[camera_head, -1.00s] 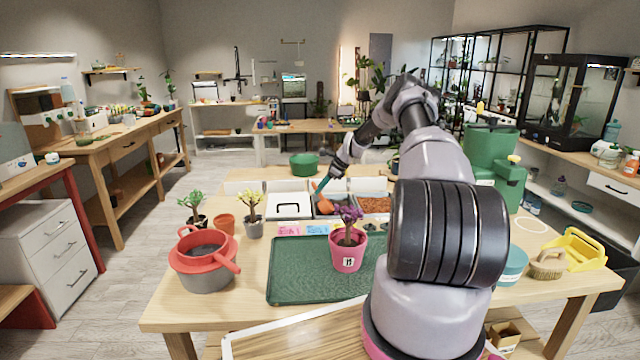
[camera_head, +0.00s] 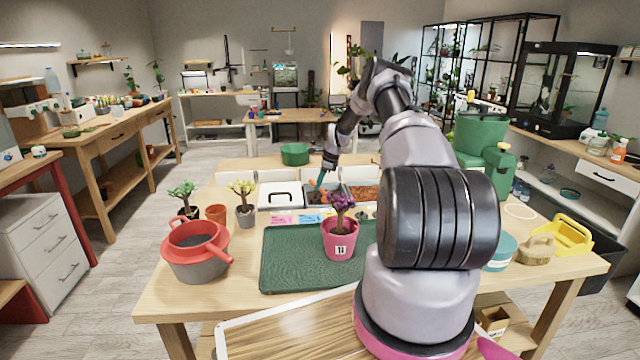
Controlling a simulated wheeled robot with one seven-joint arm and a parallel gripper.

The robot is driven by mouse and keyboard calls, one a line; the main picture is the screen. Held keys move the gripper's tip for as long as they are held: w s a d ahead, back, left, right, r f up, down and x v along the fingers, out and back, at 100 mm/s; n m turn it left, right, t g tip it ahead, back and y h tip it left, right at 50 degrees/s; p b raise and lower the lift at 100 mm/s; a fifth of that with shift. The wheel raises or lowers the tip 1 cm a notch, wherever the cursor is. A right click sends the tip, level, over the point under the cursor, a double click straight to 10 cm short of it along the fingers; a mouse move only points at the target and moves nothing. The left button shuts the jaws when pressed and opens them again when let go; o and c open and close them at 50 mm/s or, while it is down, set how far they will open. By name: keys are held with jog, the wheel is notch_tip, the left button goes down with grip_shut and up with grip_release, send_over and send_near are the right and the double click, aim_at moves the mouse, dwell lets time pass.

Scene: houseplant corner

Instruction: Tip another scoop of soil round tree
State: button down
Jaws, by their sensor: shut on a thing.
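The tree is a small purple-leaved plant (camera_head: 343,203) in a pink pot (camera_head: 340,244) with a label, upright on a green tray (camera_head: 290,268). My gripper (camera_head: 327,167) is beyond the tree, over the row of bins at the back of the table. It is shut on a scoop (camera_head: 320,181) with a teal handle and an orange part, pointing down at a dark soil bin (camera_head: 312,199). The scoop's lower end is too small to tell whether it holds soil. A bin of orange-brown material (camera_head: 364,194) lies to its right.
A white lidded box (camera_head: 279,196) adjoins the bins. A brush (camera_head: 537,249) and yellow dustpan (camera_head: 566,234) lie right.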

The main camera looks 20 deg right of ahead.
aim_at(311, 180)
jog(key=h, duration=0.1)
jog(key=a+h, duration=0.1)
jog(key=w+a+g+h, duration=0.1)
jog(key=shift+a+f, duration=0.2)
jog(key=shift+f, duration=0.1)
jog(key=shift+a+h, duration=0.3)
jog(key=shift+h, duration=0.2)
jog(key=shift+w+a+r+g+h, duration=0.2)
jog(key=shift+a+r+g+h, duration=0.15)
jog(key=shift+r, duration=0.25)
jog(key=shift+w+a+r+n+g+h, duration=0.2)
jog(key=shift+w+a+r+g+h, duration=0.1)
jog(key=shift+a+r+h, duration=0.5)
jog(key=shift+w+a+r+n+g+h, duration=0.2)
jog(key=shift+w+a+r+h, duration=0.1)
jog(key=shift+a+r+h, duration=0.5)
jog(key=shift+a+r, duration=0.1)
